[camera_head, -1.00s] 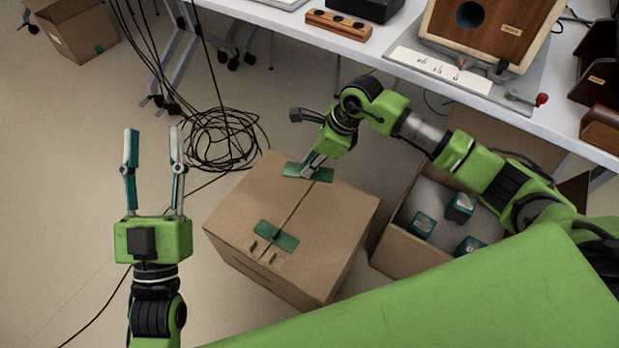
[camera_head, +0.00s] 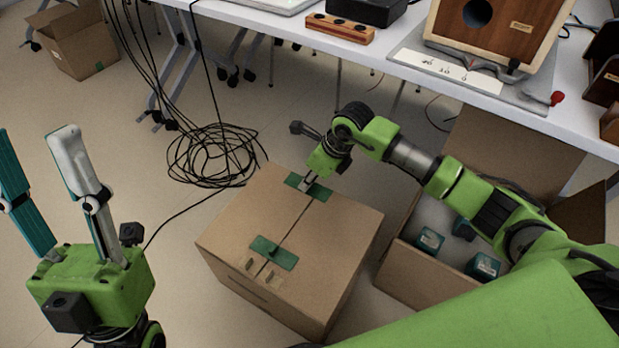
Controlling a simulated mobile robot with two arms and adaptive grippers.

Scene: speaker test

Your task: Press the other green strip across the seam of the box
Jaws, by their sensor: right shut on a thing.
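The closed cardboard box (camera_head: 335,245) stands on the floor with its seam running along the top. One green strip (camera_head: 273,253) lies flat across the seam near the front edge. The other green strip (camera_head: 320,193) lies across the seam near the far edge and looks flat on the lid. My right gripper (camera_head: 305,185) is over this far strip, shut on it, its fingertips down at the lid. The fingers hide part of the strip. My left gripper (camera_head: 34,135) is open and empty at the left, away from the box, fingers pointing up the picture.
An open carton (camera_head: 400,275) with several small teal boxes stands right of the box, partly behind my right arm. Coiled black cables (camera_head: 210,157) lie behind the box. A white table (camera_head: 400,70) crosses the back. Floor between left gripper and box is mostly clear.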

